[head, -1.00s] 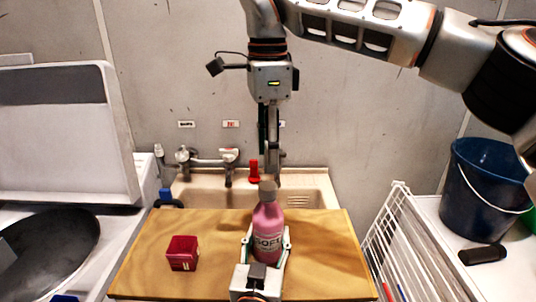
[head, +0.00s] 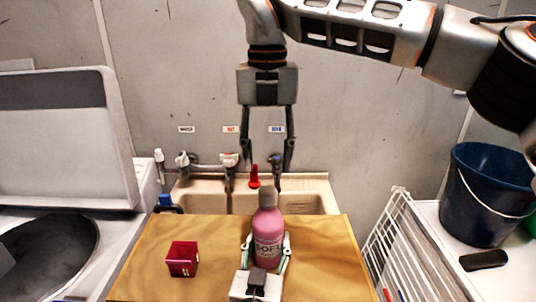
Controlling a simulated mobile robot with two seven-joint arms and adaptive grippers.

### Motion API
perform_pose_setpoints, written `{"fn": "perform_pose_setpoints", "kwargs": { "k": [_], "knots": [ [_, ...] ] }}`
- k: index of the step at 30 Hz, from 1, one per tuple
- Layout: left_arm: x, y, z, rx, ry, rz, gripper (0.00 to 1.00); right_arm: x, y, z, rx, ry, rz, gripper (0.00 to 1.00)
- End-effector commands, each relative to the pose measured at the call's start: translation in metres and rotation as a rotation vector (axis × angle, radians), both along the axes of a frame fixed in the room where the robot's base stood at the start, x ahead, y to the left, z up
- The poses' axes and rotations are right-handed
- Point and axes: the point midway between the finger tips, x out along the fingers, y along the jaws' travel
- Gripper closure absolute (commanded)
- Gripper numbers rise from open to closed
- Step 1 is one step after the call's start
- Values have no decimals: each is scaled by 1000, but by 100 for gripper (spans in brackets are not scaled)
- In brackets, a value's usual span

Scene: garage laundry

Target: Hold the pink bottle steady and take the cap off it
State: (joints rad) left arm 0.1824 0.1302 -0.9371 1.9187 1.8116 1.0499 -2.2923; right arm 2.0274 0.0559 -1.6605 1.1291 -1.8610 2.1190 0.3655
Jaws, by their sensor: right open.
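The pink bottle (head: 267,236) stands upright on the wooden board (head: 325,265), with its grey cap (head: 267,197) on top. My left gripper (head: 266,243) comes in low from the front, with one finger on each side of the bottle's body, closed against it. My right gripper (head: 268,168) points straight down above the cap. Its two fingers are spread wide apart with nothing between them, and the fingertips are a little above the cap in the picture.
A dark red box (head: 182,259) lies on the board to the left. Behind are a sink (head: 310,200) with taps and a red object (head: 254,178). A white wire rack (head: 395,245) and a blue bucket (head: 488,200) stand at right. The board's right part is clear.

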Motion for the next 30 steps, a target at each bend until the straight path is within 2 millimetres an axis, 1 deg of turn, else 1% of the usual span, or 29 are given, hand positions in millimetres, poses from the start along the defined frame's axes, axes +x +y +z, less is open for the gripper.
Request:
{"fn": "perform_pose_setpoints", "kwargs": {
  "k": [3, 24, 30],
  "knots": [
    [0, 0, 0, -1, 0, 0, 100, 0, 0, 0, -1, -2, -207, 59],
    [0, 0, 0, -1, 0, 0, 100, 0, 0, 0, -3, -4, -1450, 59],
    [0, 0, 0, -1, 0, 0, 100, 1, 0, 1, -2, -5, -1750, 59]
  ]
}}
